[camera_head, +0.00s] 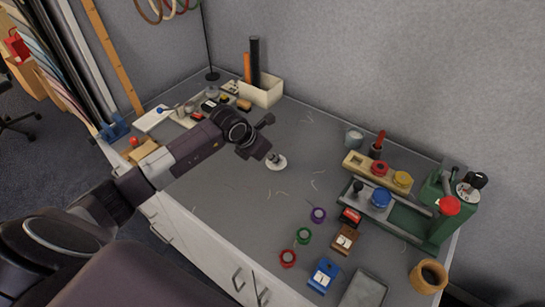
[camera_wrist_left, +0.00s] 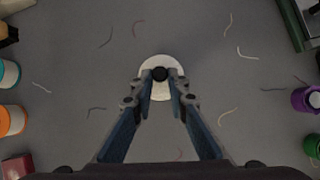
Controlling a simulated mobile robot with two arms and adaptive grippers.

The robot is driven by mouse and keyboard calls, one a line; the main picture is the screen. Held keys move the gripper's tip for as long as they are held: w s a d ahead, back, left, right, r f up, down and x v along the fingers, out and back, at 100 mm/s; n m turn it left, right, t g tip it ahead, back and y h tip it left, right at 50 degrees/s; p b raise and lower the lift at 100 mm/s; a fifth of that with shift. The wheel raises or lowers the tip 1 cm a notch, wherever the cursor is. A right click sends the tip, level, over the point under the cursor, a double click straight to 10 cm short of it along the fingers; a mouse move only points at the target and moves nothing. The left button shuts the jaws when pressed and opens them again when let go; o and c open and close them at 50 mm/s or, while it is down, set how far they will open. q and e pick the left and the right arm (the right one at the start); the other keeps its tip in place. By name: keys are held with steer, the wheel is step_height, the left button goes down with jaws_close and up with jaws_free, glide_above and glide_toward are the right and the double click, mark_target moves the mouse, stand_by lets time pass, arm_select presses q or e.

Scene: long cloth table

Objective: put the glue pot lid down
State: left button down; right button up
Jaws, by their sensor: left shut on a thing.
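My left gripper (camera_head: 270,149) comes in from the left, above the lid. In the left wrist view its fingertips (camera_wrist_left: 160,76) are closed on the knob. The disc lies at or just above the table top; I cannot tell whether it touches. A small grey pot (camera_head: 354,138) stands near the wall; I cannot tell if it is the glue pot. My right gripper is out of view.
The grey table (camera_head: 245,195) is clear around the lid except for thin scraps. Purple (camera_head: 318,215), green (camera_head: 303,236) and red (camera_head: 288,258) rolls lie nearer. A green-based device (camera_head: 432,215) stands at right. A cream box (camera_head: 265,95) stands at back left.

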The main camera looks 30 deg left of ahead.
arm_select(q)
steer(key=shift+f, duration=0.45)
steer(key=c, duration=1.9)
jaws_free()
steer(key=b+v, duration=0.1)
steer(key=v, duration=1.1)
steer(key=shift+r+b, duration=0.1)
steer(key=shift+b, duration=0.3)
steer(key=shift+w, duration=0.1)
